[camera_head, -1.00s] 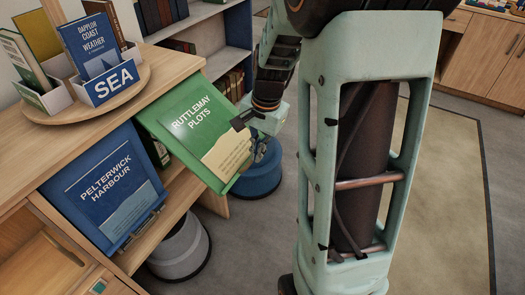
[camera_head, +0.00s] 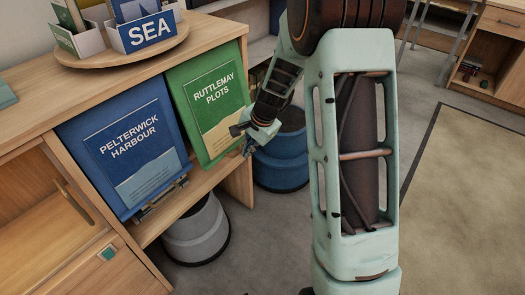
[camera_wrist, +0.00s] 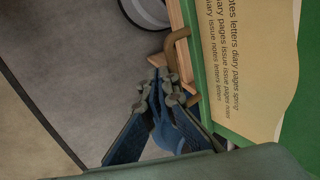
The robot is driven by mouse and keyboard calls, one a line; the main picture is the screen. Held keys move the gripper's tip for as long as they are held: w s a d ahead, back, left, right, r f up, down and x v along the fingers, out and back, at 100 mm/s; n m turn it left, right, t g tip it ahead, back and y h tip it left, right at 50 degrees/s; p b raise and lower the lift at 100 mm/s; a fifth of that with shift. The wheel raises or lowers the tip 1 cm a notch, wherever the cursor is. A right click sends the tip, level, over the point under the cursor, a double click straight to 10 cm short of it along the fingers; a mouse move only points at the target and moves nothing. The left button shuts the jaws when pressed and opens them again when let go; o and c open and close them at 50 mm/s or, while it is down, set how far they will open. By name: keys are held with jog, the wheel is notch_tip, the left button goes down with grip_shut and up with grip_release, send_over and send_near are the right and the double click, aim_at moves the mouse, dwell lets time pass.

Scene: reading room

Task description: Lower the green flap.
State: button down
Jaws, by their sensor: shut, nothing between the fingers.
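The green flap (camera_head: 201,112), labelled "Ruttlemay Plots", hangs down nearly upright on the front of the wooden shelf unit, at about the same slope as the blue flap beside it. My gripper (camera_head: 243,142) is just beyond the flap's lower right edge, shut and empty. In the wrist view the green flap (camera_wrist: 212,95) fills the right side with its cream print. A bronze-coloured handle (camera_wrist: 178,38) sticks out at its edge. My gripper's fingertips (camera_wrist: 168,90) are close to this handle; I cannot tell whether they touch it.
The blue flap (camera_head: 97,125), labelled "Pelterwick Harbour", hangs to the left. A grey stool (camera_head: 197,232) and a blue stool (camera_head: 282,165) stand below on the floor. A round turntable (camera_head: 110,55) with book boxes sits on the unit top. Open floor lies to the right.

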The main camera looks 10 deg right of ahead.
jog(key=shift+w+a+f, duration=0.35)
jog(key=shift+w+a, duration=0.15)
jog(key=shift+w, duration=0.15)
jog(key=shift+w+a+f, duration=0.3)
jog(key=shift+w+a, duration=0.25)
jog(key=shift+w, duration=0.15)
jog(key=shift+w+a+f, duration=0.35)
jog(key=shift+w+a, duration=0.15)
jog(key=shift+w, duration=0.15)
jog(key=shift+s+d, duration=0.1)
